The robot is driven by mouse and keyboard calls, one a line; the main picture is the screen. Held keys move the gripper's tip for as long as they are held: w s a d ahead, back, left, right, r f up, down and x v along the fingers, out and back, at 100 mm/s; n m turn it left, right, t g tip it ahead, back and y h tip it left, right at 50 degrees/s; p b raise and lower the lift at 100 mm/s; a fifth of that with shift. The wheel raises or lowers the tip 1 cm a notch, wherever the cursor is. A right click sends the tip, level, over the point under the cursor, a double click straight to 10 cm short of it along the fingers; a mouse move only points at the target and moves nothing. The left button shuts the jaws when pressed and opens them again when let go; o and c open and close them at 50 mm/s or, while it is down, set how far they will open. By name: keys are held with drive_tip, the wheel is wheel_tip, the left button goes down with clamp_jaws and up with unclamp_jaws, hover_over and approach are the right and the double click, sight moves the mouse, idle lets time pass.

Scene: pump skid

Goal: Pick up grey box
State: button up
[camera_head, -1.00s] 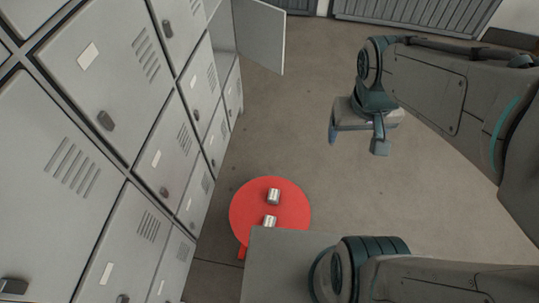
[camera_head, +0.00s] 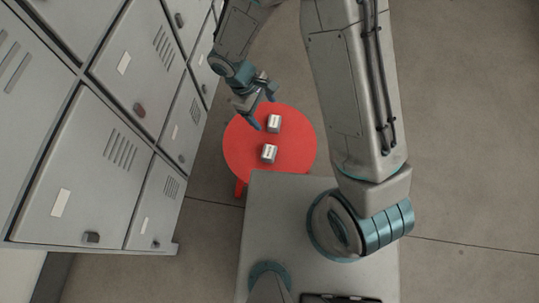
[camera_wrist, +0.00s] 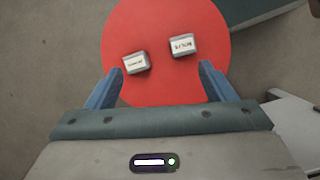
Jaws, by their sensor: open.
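Two small grey boxes with white labels stand on a round red stool. In the head view one grey box (camera_head: 274,123) is at the far side and the other grey box (camera_head: 269,153) is nearer my base. My gripper (camera_head: 263,108) is open and empty, above the left far edge of the stool, beside the far box. In the wrist view the left box (camera_wrist: 135,62) and the right box (camera_wrist: 183,46) both lie ahead of the open blue fingers (camera_wrist: 158,88), with nothing between them. The label writing is too small to read surely.
The red stool (camera_head: 240,150) stands close to a bank of grey lockers (camera_head: 120,130) on the left. My own grey base top is at its near side. The floor (camera_head: 470,130) to the right is clear.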

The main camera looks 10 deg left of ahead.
drive_tip(key=n+b, duration=0.2)
approach(268, 151)
drive_tip(key=x, duration=0.1)
drive_tip(key=b+x, duration=0.1)
drive_tip(key=x, duration=0.1)
drive_tip(key=b+x, duration=0.1)
drive_tip(key=shift+w+f, duration=0.2)
drive_tip(key=shift+w, duration=0.15)
drive_tip(key=shift+s+b+x, duration=0.2)
drive_tip(key=shift+b+x, duration=0.5)
drive_tip(key=shift+x, duration=0.85)
drive_tip(key=shift+s+b+x, duration=0.2)
drive_tip(key=shift+b+x, duration=0.5)
drive_tip(key=shift+x, duration=0.8)
drive_tip(key=shift+d+r, duration=0.1)
drive_tip(key=shift+d, duration=0.05)
drive_tip(key=c, duration=1.1)
